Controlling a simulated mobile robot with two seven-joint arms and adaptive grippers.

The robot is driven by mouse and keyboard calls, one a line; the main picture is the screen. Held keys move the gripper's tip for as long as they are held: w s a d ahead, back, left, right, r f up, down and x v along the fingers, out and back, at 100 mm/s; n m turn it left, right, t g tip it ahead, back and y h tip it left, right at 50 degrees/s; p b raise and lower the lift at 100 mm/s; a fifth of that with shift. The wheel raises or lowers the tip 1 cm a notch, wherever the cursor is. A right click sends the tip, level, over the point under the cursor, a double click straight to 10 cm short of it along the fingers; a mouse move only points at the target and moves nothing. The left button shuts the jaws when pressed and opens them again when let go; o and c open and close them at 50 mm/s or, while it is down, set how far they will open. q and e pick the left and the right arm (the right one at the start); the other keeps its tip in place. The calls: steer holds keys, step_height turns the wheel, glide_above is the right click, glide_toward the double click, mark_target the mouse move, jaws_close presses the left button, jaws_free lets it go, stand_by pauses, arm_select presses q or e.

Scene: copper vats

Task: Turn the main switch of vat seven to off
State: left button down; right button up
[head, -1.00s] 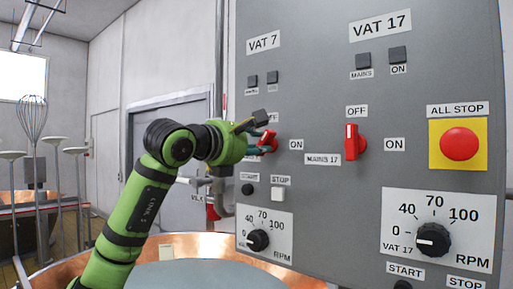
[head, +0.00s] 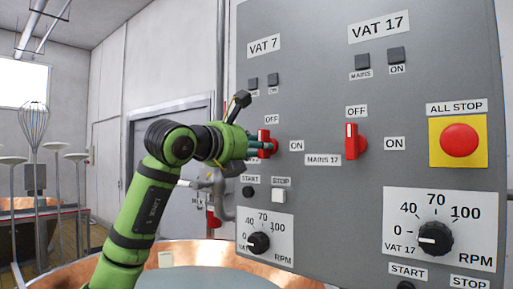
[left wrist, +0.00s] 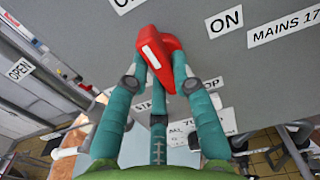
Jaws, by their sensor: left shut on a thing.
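The VAT 7 main switch (head: 264,142) is a red rotary handle on the grey panel, below its OFF label (head: 272,119) and left of its ON label (head: 296,146). The handle stands about upright, in line with OFF. My left gripper (head: 257,144) reaches it from the left with teal fingers closed around it. In the left wrist view the red handle (left wrist: 165,62) sits between the fingers, its white mark toward the cut-off OFF label at the top. The ON label (left wrist: 226,21) is to its right. My right gripper is not in view.
The similar red VAT 17 switch (head: 351,141) is to the right, with the ALL STOP button (head: 459,140) beyond it. Below are START and STOP buttons and the VAT 7 speed knob (head: 258,243). A copper vat (head: 185,250) stands beneath my arm.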

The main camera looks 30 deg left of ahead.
arm_select(q)
steer(key=shift+s+r, duration=0.1)
steer(key=shift+r, duration=0.15)
steer(key=c, duration=1.2)
jaws_free()
steer(key=shift+o, duration=0.8)
steer(key=s, duration=1.1)
steer(key=shift+s+a+f, duration=0.2)
steer(key=shift+s+a, duration=0.15)
steer(key=shift+a, duration=0.1)
